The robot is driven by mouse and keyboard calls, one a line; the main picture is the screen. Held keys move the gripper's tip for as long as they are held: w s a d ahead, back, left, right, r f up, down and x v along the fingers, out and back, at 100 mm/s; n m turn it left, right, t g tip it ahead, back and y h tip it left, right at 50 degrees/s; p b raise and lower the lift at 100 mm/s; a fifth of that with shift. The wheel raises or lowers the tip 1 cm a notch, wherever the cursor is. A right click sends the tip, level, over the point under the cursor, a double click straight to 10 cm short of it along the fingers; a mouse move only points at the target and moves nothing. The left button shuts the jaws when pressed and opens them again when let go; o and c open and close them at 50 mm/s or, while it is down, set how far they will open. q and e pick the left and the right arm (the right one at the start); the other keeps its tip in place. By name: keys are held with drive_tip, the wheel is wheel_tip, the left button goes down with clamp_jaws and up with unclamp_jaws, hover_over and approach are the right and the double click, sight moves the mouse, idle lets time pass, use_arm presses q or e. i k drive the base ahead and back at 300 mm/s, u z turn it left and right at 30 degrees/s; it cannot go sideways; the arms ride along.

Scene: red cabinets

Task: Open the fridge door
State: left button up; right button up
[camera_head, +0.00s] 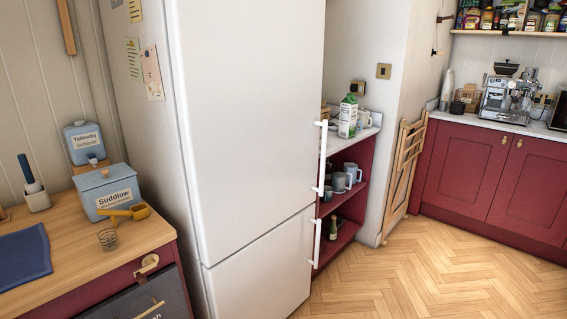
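A tall white fridge (250,110) stands left of centre in the head view. Its large upper door has a white vertical bar handle (322,158) along the right edge. A lower door (262,272) has a shorter white handle (316,243), also at its right edge. Both doors look shut, with a thin seam between them. The top of the fridge is cut off by the frame. Neither of my grippers is in view, and nothing touches the handles.
A wooden counter (75,272) with a blue Suddlow tin (100,193) stands at left. Open red shelves (345,222) with mugs are right of the fridge. A folded wooden rack (405,170) leans beyond them. The herringbone floor (430,275) is clear before the red cabinets (485,180).

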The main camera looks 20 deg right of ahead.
sight(247, 77)
drive_tip(key=u, duration=0.3)
drive_tip(key=k, duration=0.55)
drive_tip(key=z, duration=1)
drive_tip(key=i, duration=1.65)
drive_tip(key=u, duration=0.4)
